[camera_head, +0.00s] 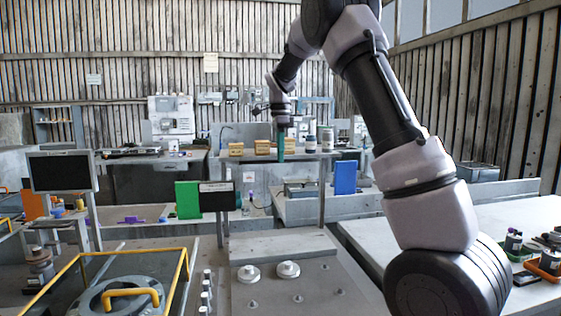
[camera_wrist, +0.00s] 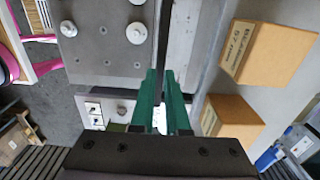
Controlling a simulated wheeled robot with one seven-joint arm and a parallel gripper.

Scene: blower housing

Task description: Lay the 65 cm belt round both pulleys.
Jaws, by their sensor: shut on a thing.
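Two pale round pulleys stand side by side on a grey plate (camera_head: 270,300), the left pulley (camera_head: 249,273) and the right pulley (camera_head: 288,270). My gripper (camera_head: 281,156), with green fingers, is raised beyond the pulleys, by the shelf. In the wrist view my gripper (camera_wrist: 163,98) is shut on a thin dark strip, which looks like the belt (camera_wrist: 162,45). Its full loop and length marking cannot be made out. No belt shows around the pulleys.
Tan boxes stand on the shelf near my gripper, a left box (camera_head: 236,149) and another box (camera_head: 262,147). Several small pegs stand on the plate. A yellow-railed housing (camera_head: 120,290) is at the lower left. A table (camera_head: 465,225) with trays is at the right.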

